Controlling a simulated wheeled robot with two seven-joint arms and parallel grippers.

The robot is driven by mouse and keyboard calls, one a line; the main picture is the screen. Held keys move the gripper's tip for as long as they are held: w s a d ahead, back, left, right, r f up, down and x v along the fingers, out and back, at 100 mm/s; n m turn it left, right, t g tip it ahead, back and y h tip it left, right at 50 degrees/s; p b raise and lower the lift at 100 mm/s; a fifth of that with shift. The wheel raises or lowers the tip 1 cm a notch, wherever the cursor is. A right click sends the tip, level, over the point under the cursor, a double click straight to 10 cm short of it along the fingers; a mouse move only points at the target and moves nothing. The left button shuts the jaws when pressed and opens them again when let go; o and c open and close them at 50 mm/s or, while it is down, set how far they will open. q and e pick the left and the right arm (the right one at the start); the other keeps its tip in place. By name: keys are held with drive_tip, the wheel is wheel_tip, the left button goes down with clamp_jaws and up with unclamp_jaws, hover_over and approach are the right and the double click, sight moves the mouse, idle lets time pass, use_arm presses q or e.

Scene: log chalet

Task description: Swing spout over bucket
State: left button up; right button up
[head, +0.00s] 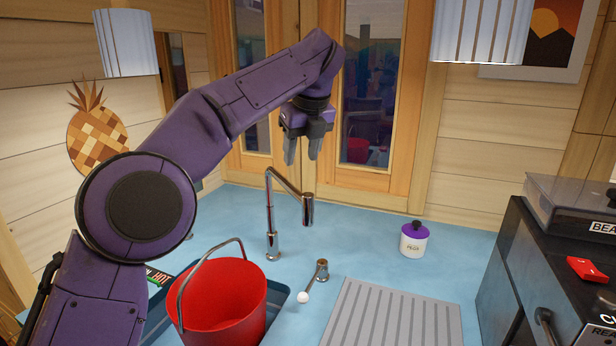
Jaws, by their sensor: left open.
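The chrome spout (286,184) rises from the blue counter behind the sink. Its arm points to the right and its nozzle (308,210) hangs over the counter, to the right of the bucket. The red bucket (222,305) stands upright in the dark blue sink (277,302), its wire handle raised. My left gripper (301,158) is open and empty, pointing down above the spout and apart from it. My right gripper is out of view.
A chrome lever with a white knob (303,297) stands right of the spout. A grey ribbed drainboard (392,316) and a white jar with purple lid (414,240) are farther right. A dark machine (560,250) fills the right edge. Windows stand behind the counter.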

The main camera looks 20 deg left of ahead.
sight(294, 189)
use_arm(q)
drive_tip(key=x, duration=1)
drive_tip(key=shift+a+b, duration=0.1)
drive_tip(key=shift+b, duration=0.25)
drive_tip(key=shift+s, duration=0.25)
clamp_jaws()
